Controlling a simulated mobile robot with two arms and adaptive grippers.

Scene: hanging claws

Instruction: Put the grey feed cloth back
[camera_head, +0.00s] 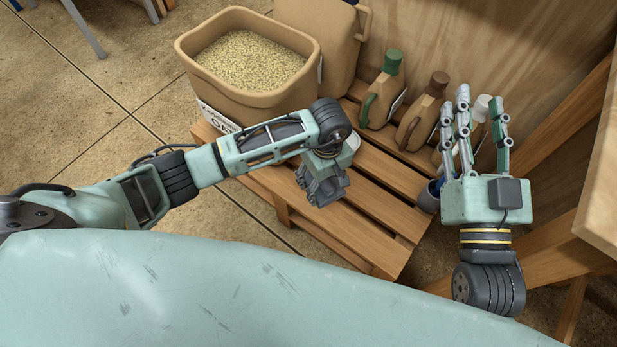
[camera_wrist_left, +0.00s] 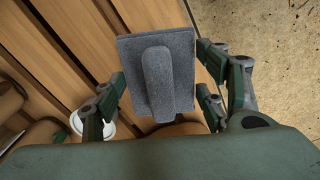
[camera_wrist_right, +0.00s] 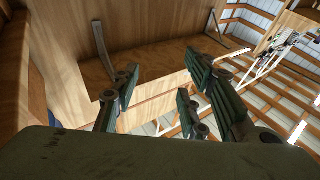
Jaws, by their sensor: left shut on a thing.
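The grey feed cloth (camera_wrist_left: 160,75) shows in the left wrist view as a flat grey piece with a raised strip down its middle. My left gripper (camera_wrist_left: 160,95) is shut on it, with fingers on both sides of it. In the head view the left gripper (camera_head: 322,185) points down over the wooden pallet, and the cloth is hard to tell from the fingers there. My right gripper (camera_head: 478,130) is raised at the right with its fingers up, apart and empty. The right wrist view also shows its fingers (camera_wrist_right: 165,95) apart.
A tan bin (camera_head: 250,92) of grain stands at the pallet's (camera_head: 365,225) back left. A large tan can (camera_head: 325,40), a green-capped jug (camera_head: 382,90) and a brown-capped jug (camera_head: 422,112) stand along the back. The pallet's front slats look bare. A wooden wall and posts stand at right.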

